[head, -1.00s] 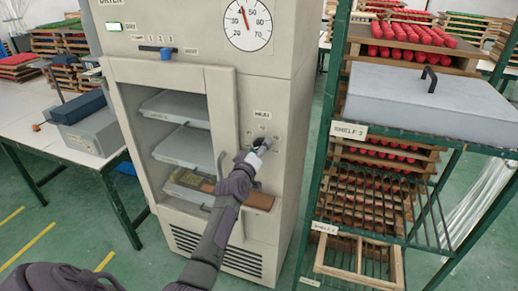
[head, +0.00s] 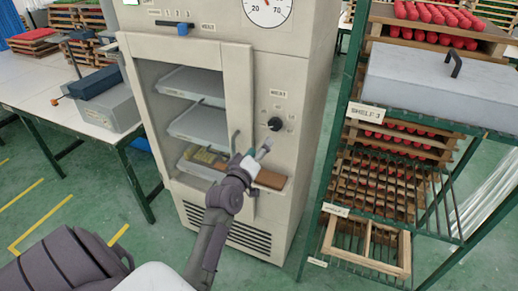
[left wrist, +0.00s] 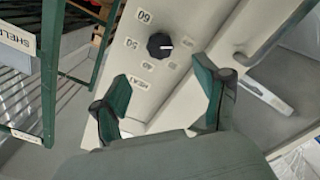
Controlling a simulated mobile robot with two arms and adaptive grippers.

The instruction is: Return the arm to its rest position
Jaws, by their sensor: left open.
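In the left wrist view the gripper (left wrist: 165,100) is open and empty. Its two green fingers are spread apart, and the knob (left wrist: 160,46) shows beyond them, apart from both fingers. My right gripper is not seen; only a dark arm link shows at the lower left.
A green rack (head: 345,150) with a grey box (head: 425,85) and wooden trays of red pieces stands to the right. A white table (head: 40,95) stands to the left. A brown board (head: 270,179) sits at the cabinet's front below the gripper. Green floor is open in front.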

